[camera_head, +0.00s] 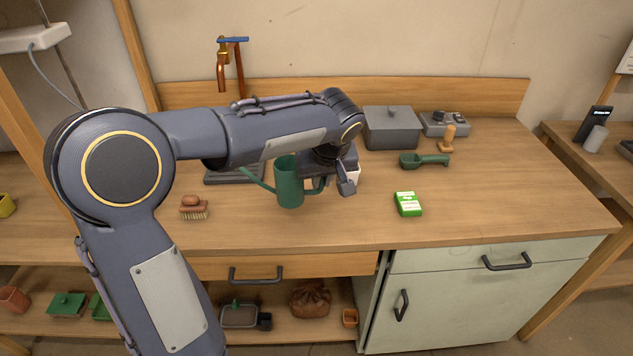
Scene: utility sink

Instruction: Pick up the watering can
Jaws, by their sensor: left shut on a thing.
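The green watering can (289,186) is at the middle of the wooden counter, with its spout pointing up to the left and its handle on the right. My left gripper (345,187) is at the handle and is shut on it. My left arm passes above the can and hides part of its top. The can looks upright; I cannot tell whether its bottom touches the counter. My right gripper is not in view.
Behind my arm are a dark sink (233,176) and a copper tap (222,70). A brush (193,208) lies left of the can. A green-white packet (408,204), a green scoop (424,160) and a grey lidded box (392,128) are to the right. The right counter front is clear.

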